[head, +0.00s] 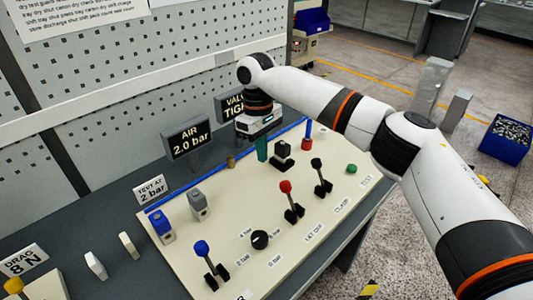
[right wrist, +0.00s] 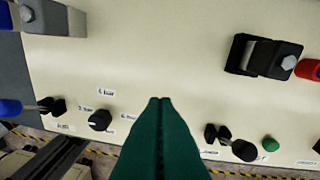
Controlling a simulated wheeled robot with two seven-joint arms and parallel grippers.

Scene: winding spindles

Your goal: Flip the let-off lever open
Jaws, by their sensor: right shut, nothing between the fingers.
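The let-off lever (head: 291,201) is the red-knobbed lever beside the label that appears to read LET OFF, in the middle of the cream panel in the head view. It stands up from its black base, leaning slightly. In the right wrist view it does not show; my green fingers probably cover it. My right gripper (head: 262,158) is shut and empty, pointing down over the back of the panel, behind and left of the lever and apart from it. Its closed green fingertips also show in the right wrist view (right wrist: 160,102). My left gripper is out of view.
A black-knobbed lever (head: 320,176) and green button (head: 351,168) are right of the red lever. A dial (head: 260,240) and blue-knobbed lever (head: 207,262) are left. A black clamp block (head: 283,154) stands close to my gripper. Signs (head: 186,140) rise behind.

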